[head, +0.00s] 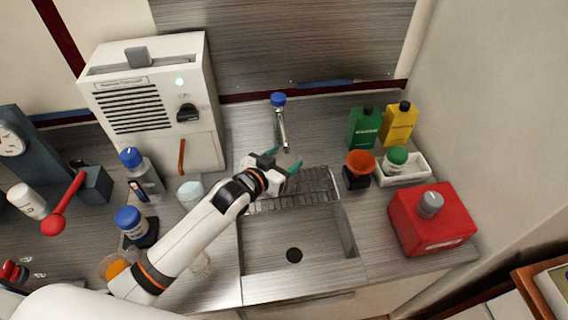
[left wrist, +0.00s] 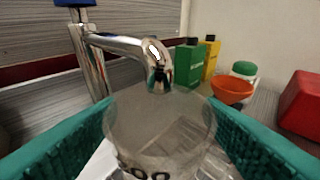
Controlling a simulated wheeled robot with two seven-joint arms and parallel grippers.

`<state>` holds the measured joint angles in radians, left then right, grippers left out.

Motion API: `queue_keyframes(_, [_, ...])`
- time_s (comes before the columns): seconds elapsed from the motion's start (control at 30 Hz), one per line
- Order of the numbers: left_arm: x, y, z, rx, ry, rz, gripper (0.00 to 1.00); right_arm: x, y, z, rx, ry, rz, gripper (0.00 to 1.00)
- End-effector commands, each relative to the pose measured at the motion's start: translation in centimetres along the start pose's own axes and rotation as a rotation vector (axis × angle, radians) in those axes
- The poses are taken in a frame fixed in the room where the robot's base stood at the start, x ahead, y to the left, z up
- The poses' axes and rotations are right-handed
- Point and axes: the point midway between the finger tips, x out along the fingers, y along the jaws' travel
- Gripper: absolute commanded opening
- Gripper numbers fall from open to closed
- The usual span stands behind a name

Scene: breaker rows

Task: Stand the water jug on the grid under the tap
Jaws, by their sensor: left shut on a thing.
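The water jug (left wrist: 158,125) is clear, with dark markings low on its side. It is between the teal fingers of my left gripper (head: 282,161), which is shut on it. In the left wrist view the chrome tap (left wrist: 125,45) has its spout right above or close to the jug's rim. In the head view the tap (head: 281,128) has a blue top and stands behind the gripper. The wire grid (head: 312,188) lies over the back of the sink, under and right of the gripper. Whether the jug's base touches the grid is hidden. My right gripper is not in view.
The sink basin (head: 270,270) is open in front of the grid. Right of it stand an orange funnel (head: 359,163), a white tray (head: 413,176), green (head: 364,130) and yellow (head: 400,125) bottles and a red canister (head: 430,228). A white machine (head: 155,100) stands left.

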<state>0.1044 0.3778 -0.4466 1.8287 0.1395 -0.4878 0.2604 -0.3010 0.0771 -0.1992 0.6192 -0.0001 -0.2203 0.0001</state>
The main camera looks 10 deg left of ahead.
Motion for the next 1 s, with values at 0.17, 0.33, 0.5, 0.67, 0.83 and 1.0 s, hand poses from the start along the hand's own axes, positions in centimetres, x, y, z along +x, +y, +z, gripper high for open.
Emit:
queue_keyframes(0.17, [0.8,-0.1,-0.8,-0.001,0.004,-0.001,0.27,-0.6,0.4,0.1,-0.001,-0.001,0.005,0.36])
queue_keyframes(0.33, [1.4,0.0,-2.9,0.0,0.003,-0.001,0.27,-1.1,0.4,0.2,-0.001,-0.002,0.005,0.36])
queue_keyframes(0.5, [1.5,0.0,-3.3,0.001,0.0,-0.001,0.27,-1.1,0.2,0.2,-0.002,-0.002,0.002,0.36])
queue_keyframes(0.67, [1.5,0.0,-3.4,0.001,0.0,-0.001,0.27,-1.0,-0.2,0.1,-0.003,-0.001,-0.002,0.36])
queue_keyframes(0.83, [1.5,0.0,-3.5,0.001,0.001,-0.001,0.78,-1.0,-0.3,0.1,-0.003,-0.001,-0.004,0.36])
queue_keyframes(1.0, [1.5,0.0,-3.5,0.001,0.001,-0.001,0.83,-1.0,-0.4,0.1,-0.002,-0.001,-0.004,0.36])
